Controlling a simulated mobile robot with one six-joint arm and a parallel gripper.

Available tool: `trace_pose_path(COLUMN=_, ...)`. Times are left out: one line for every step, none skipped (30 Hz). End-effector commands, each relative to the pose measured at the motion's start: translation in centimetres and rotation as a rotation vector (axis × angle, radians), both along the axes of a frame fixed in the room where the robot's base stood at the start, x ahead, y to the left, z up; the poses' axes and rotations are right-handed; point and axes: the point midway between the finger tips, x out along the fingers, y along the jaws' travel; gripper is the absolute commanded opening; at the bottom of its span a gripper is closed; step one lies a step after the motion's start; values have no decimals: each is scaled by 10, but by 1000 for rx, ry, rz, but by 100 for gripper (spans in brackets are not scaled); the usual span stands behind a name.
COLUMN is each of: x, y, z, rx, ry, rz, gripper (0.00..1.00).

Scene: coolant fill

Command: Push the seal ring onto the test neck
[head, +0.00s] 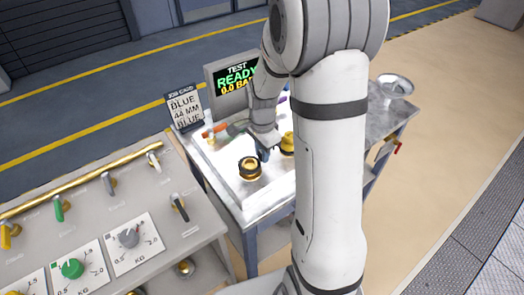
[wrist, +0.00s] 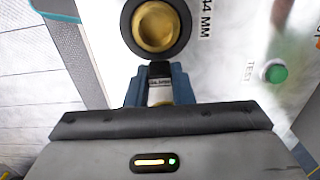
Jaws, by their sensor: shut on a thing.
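My gripper (wrist: 158,92) has blue fingers shut on the dark tab of the seal ring (wrist: 129,22). The ring is dark and round. In the wrist view it encircles the brass top of the test neck (wrist: 157,26), beside a "44 MM" mark. How far down the neck the ring sits cannot be told. In the head view the brass neck (head: 250,168) stands on the pale bench top with a dark band around it, and my gripper (head: 262,153) is just to its upper right. The fingertips are small there and partly hidden.
A second brass fitting (head: 288,141) stands right of the neck, close to my arm. A green TEST button (wrist: 275,73) is to the right. The screen (head: 236,80) reads TEST READY 0.0 BAR. A job card (head: 184,108) reads BLUE 44 MM BLUE. A metal bowl (head: 396,84) is behind right.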

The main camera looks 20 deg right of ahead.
Motion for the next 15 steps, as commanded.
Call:
trace_pose_path(x=0, y=0, z=-2, rx=0, ry=0, rz=0, gripper=3)
trace_pose_path(x=0, y=0, z=-3, rx=0, ry=0, rz=0, gripper=3)
trace_pose_path(x=0, y=0, z=-4, rx=0, ry=0, rz=0, gripper=3)
trace_pose_path(x=0, y=0, z=-5, rx=0, ry=0, rz=0, gripper=3)
trace_pose_path(x=0, y=0, z=-6, rx=0, ry=0, rz=0, gripper=3)
trace_pose_path(x=0, y=0, z=-7, rx=0, ry=0, rz=0, gripper=3)
trace_pose_path(x=0, y=0, z=-7, rx=0, ry=0, rz=0, gripper=3)
trace_pose_path(x=0, y=0, z=-8, rx=0, ry=0, rz=0, gripper=3)
trace_pose_path(x=0, y=0, z=-9, rx=0, ry=0, rz=0, gripper=3)
trace_pose_path(x=0, y=0, z=-10, rx=0, ry=0, rz=0, gripper=3)
trace_pose_path(x=0, y=0, z=-11, rx=0, ry=0, rz=0, gripper=3)
trace_pose_path(x=0, y=0, z=-12, rx=0, ry=0, rz=0, gripper=3)
trace_pose_path(x=0, y=0, z=-12, rx=0, ry=0, rz=0, gripper=3)
trace_pose_path(x=0, y=0, z=-13, rx=0, ry=0, rz=0, gripper=3)
trace_pose_path(x=0, y=0, z=-14, rx=0, ry=0, rz=0, gripper=3)
